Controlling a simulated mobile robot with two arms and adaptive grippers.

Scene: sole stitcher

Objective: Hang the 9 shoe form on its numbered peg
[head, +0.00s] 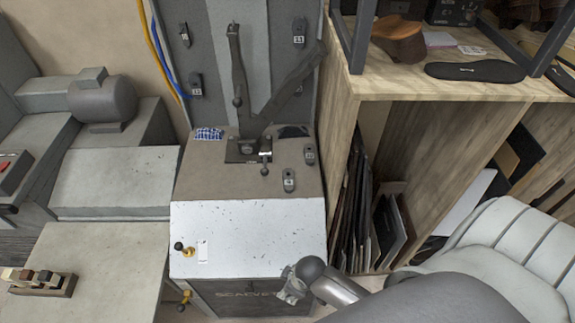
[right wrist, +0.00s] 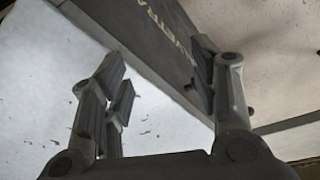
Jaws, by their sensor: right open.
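Small dark shoe forms with pale number labels show in the head view. Two stand on the machine's brown top, one in front (head: 288,180) and one behind it to the right (head: 309,154). Others hang on the grey back panel (head: 270,75): one at upper left (head: 185,35), one below it (head: 196,84) and one at upper right (head: 299,32). The labels are too small to tell surely which is the 9, and no free peg is clear. My right gripper (head: 291,286) is low before the machine's white front; it is open and empty in the right wrist view (right wrist: 165,88).
The stitching machine's dark arm (head: 240,85) rises mid-panel. A wooden shelf (head: 470,88) with a black sole (head: 475,71) stands at right. Knobs (head: 184,249) stick out at the machine's front left. The white slanted front (head: 250,225) is mostly clear.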

